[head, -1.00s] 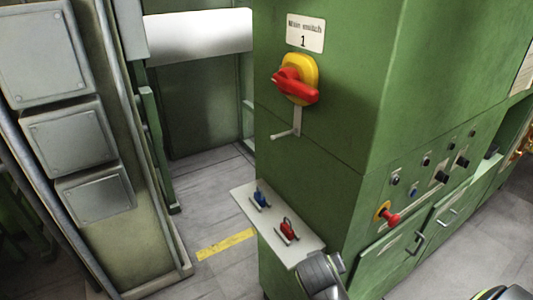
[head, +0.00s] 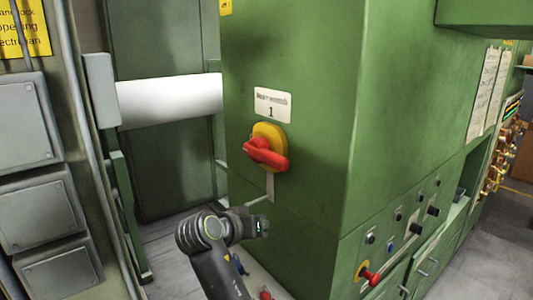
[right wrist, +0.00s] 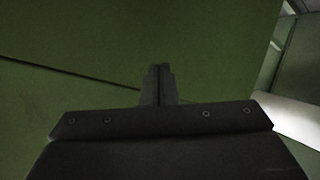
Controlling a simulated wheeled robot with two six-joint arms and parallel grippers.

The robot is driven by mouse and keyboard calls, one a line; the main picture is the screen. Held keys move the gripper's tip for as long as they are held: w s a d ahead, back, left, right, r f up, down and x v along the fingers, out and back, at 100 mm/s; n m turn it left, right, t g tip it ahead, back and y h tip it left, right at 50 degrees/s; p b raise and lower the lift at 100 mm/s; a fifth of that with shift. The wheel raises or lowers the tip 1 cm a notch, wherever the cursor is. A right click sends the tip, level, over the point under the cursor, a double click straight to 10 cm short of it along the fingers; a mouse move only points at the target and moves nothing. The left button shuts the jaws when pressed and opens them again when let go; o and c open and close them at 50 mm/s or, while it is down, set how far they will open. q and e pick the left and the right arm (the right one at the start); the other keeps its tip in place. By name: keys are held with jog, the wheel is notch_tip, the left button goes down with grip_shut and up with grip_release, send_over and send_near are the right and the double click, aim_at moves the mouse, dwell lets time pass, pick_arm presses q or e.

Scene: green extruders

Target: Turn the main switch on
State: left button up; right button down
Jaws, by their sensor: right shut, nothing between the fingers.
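The main switch (head: 266,149) is a red rotary handle on a yellow round base, on the front face of a green cabinet. Its red handle lies nearly level, slanting slightly down to the right. A label (head: 273,104) with "1" is above it. My right gripper (head: 263,226) is below the switch, apart from it, in front of the cabinet face. In the right wrist view its fingers (right wrist: 158,84) are shut and empty, with green panel ahead; the switch does not show there. My left gripper is not in view.
Below, a red padlock (head: 265,294) shows partly, near my arm. A red push button (head: 370,276) and several knobs are on the cabinet's right side. Grey boxes (head: 38,208) stand at left.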

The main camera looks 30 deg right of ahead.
jog(key=s+a+r+m+g+h, duration=0.1)
jog(key=a+r+m, duration=0.3)
jog(key=r, duration=0.9)
jog(key=s+a+r+m+g+h, duration=0.2)
jog(key=a+r+m, duration=0.2)
jog(key=r, duration=0.9)
jog(key=shift+a, duration=0.5)
jog(key=shift+d, duration=0.1)
send_over(265, 156)
jog(key=s, duration=0.2)
jog(key=f, duration=0.2)
jog(key=f+p, duration=0.1)
jog(key=f, duration=0.1)
jog(key=a+f+p, duration=0.1)
jog(key=f, duration=0.1)
jog(key=shift+f, duration=0.2)
